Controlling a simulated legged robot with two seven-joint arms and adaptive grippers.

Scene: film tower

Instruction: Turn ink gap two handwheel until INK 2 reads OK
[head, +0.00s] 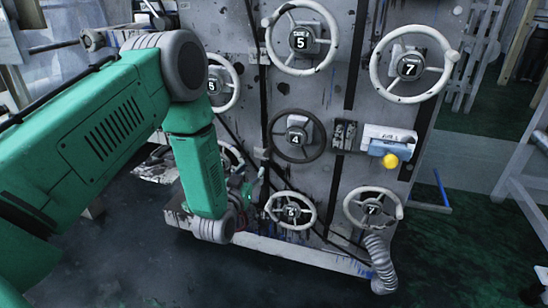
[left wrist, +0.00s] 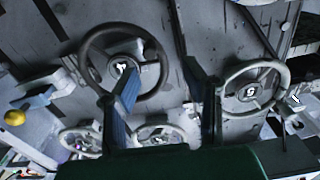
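Several handwheels stand on a grey panel (head: 345,95). A dark handwheel (head: 274,146) with a hub reading 4 is at its middle; it also shows in the left wrist view (left wrist: 84,58). Pale wheels surround it, including an upper wheel (head: 299,71) reading 5 and an upper right wheel (head: 411,97) reading 7. I cannot tell which is ink gap two, and no INK 2 readout is legible. My left gripper (left wrist: 163,82) is open and empty, its blue-grey fingers apart. One finger overlaps the dark wheel's rim in the wrist view; contact is unclear. My right gripper is out of view.
A white and blue box (head: 390,136) with a yellow knob (head: 390,161) juts out right of the dark wheel. A corrugated hose (head: 380,262) hangs below the lower right wheel (head: 372,190). Dark floor lies clear in front of the panel.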

